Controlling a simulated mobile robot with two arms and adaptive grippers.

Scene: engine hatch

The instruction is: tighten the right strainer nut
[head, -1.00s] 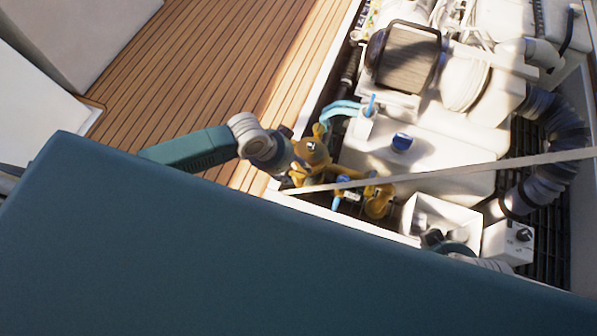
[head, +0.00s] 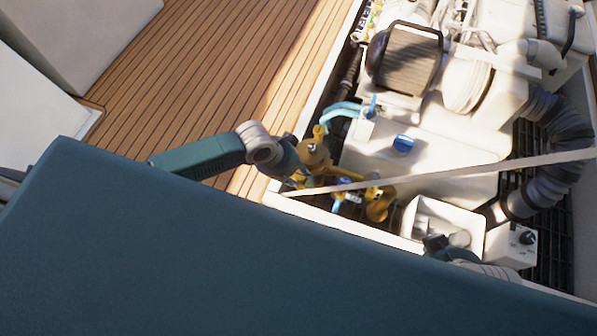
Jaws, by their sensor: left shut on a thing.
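The brass-yellow strainer (head: 314,152) stands at the near left corner of the engine hatch, with a round top and a small yellow knob or nut (head: 319,131) on its far side. My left gripper (head: 298,168) is at the strainer's near left side, shut on a strainer nut. The fingers and that nut are too small and covered to make out, so I cannot tell from the picture which nut it is. My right gripper (head: 436,243) shows only partly beside a white open box; its fingers are unclear.
Yellow pipework and a blue-handled valve (head: 341,190) lie right of the strainer. A pale bar (head: 450,178) crosses above the hatch. The white open box (head: 470,220) and a control box (head: 511,243) stand near the front edge. The wooden deck (head: 215,70) on the left is clear.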

